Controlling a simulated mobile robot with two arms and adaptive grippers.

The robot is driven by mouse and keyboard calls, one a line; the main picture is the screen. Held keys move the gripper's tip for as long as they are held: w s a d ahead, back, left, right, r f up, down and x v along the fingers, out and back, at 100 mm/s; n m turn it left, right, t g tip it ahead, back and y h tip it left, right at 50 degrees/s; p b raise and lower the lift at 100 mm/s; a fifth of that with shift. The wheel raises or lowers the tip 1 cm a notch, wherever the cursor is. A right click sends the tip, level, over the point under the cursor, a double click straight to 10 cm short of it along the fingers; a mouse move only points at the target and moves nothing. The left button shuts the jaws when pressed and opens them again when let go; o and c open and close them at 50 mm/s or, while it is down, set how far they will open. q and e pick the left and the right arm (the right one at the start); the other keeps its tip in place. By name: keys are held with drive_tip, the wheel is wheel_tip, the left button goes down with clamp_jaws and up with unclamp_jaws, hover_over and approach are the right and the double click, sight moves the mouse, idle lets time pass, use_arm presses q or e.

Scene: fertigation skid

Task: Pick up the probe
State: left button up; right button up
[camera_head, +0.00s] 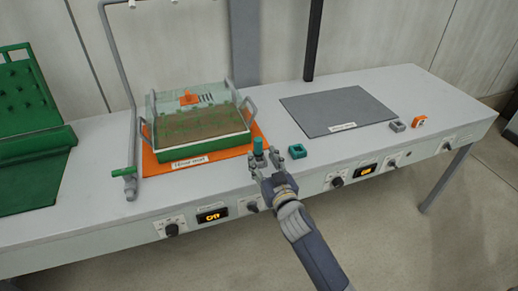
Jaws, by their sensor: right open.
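A small upright teal-green piece (258,147), which looks like the probe, stands near the front edge of the bench, right of the orange mat. My right gripper (275,162) reaches in from the front, low over the bench, with its fingers apart. The teal piece is at the gripper's left finger; I cannot tell whether they touch. A teal square block with a dark opening (297,151) sits just right of the gripper. My left gripper is not in view.
A green-and-white tray with handles (195,146) stands on the orange mat (152,164). A grey pipe with a green-handled valve (124,172) rises at left. A dark grey mat (340,108) lies bare at right, beside a grey block (397,126) and an orange item (419,121).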

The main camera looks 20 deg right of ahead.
sight(260, 149)
drive_tip(key=shift+w+r, duration=0.25)
drive_tip(key=shift+w, duration=0.35)
drive_tip(key=w, duration=0.4)
drive_tip(key=shift+w+r+p, duration=0.15)
drive_tip(key=shift+p, duration=0.25)
clamp_jaws()
